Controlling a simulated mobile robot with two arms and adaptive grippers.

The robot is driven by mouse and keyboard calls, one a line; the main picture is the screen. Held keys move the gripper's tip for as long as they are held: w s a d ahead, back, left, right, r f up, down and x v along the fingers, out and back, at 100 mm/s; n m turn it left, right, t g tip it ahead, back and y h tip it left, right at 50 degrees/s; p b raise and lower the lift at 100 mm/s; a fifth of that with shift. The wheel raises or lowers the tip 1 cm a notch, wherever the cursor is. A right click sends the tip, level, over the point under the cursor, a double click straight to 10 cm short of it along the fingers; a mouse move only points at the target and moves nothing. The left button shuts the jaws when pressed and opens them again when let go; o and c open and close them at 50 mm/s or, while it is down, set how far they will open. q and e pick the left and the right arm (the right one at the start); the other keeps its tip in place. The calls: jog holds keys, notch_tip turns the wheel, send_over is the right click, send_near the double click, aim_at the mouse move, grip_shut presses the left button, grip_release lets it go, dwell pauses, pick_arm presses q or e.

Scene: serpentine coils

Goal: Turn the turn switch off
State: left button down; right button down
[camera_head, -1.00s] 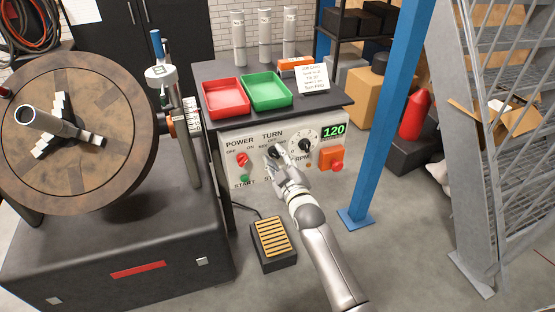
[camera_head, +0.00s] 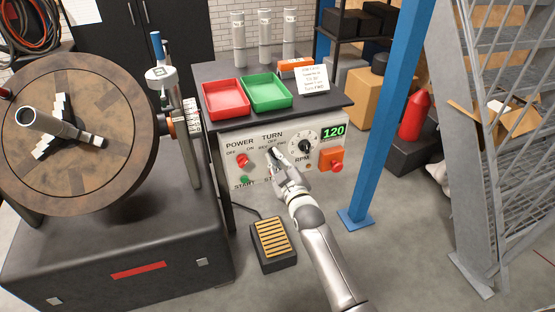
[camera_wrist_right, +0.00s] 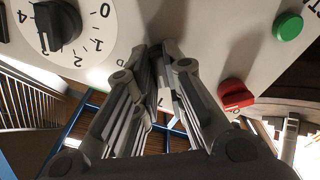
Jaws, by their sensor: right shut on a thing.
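The TURN switch (camera_head: 275,151) is a small dark knob under the TURN label on the pale control panel (camera_head: 225,150). The OFF mark is above it. My right gripper (camera_head: 278,160) is at this switch, its fingers shut on it and covering most of it. In the right wrist view, the fingers of my right gripper (camera_wrist_right: 163,55) come together at the panel, and the switch is hidden between them. The switch's exact pointing direction cannot be read. My left gripper is not in view.
The red POWER knob (camera_head: 243,160) and green START button (camera_head: 246,179) are left of my gripper. The RPM dial (camera_head: 306,146) and an orange-red button box (camera_head: 331,160) are right. Red (camera_head: 224,110) and green (camera_head: 268,107) trays lie above. A blue post (camera_head: 388,110) stands right.

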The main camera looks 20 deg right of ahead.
jog(key=shift+m+p, duration=1.1)
jog(key=shift+m, duration=2.3)
jog(key=c, duration=1.5)
grip_release()
jog(key=s, duration=1.2)
jog(key=shift+d, duration=0.2)
